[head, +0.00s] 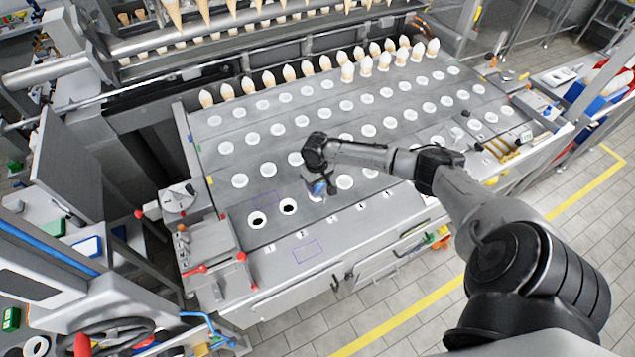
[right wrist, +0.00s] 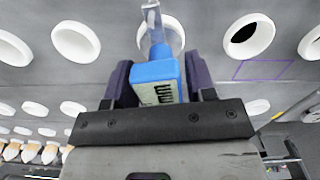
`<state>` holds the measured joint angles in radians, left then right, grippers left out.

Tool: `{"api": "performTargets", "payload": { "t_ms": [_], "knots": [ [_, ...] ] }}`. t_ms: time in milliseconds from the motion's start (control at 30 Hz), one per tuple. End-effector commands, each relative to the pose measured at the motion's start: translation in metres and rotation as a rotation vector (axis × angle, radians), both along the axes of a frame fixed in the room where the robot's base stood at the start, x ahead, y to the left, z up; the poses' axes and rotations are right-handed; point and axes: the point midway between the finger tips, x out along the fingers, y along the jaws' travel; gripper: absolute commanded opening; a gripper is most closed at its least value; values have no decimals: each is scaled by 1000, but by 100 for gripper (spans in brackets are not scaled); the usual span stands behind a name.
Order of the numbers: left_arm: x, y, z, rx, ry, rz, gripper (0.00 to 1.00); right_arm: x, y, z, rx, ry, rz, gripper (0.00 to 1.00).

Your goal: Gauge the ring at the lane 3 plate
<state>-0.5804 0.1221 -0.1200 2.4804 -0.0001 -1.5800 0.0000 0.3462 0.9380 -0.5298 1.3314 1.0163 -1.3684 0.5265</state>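My right gripper (head: 318,178) is over the front row of the grey ring plate (head: 225,170). In the right wrist view its two dark fingers (right wrist: 157,78) are shut on a blue gauge (right wrist: 155,70) with a small display, too small to read. The gauge's metal probe (right wrist: 153,22) points at a white ring (right wrist: 176,36), third from the left in the front row. The probe overlaps that ring; I cannot tell whether it touches or is inside. In the head view the gripper mostly hides this ring. My left gripper is not in view.
Two front-row rings with dark holes, one (head: 257,219) and another (head: 288,206), lie left of the gripper. More white rings (head: 344,182) fill the plate. Cones (head: 347,72) stand in the back rows. A red-handled fixture (head: 215,260) is at the plate's left end.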

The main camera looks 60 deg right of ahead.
Motion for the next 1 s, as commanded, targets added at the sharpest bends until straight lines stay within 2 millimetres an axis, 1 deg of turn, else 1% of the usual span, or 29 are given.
{"api": "performTargets", "payload": {
  "t_ms": [33, 167, 400, 533, 667, 800, 1000],
  "knots": [
    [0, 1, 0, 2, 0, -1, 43, 0, 0, 0, 0, 0, 0, 55],
    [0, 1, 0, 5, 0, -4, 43, 0, 0, 0, 0, 0, 0, 68],
    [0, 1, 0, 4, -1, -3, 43, 0, 0, 0, 0, 1, 0, 68],
    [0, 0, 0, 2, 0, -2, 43, 0, 0, 9, 0, 0, 0, 68],
    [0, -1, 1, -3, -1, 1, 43, 1, -1, 29, -2, -2, 1, 68],
    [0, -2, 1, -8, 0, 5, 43, 1, -1, 57, -2, -2, 1, 68],
    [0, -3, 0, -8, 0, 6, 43, 2, -1, 95, -1, -3, 0, 68]
  ]
}}
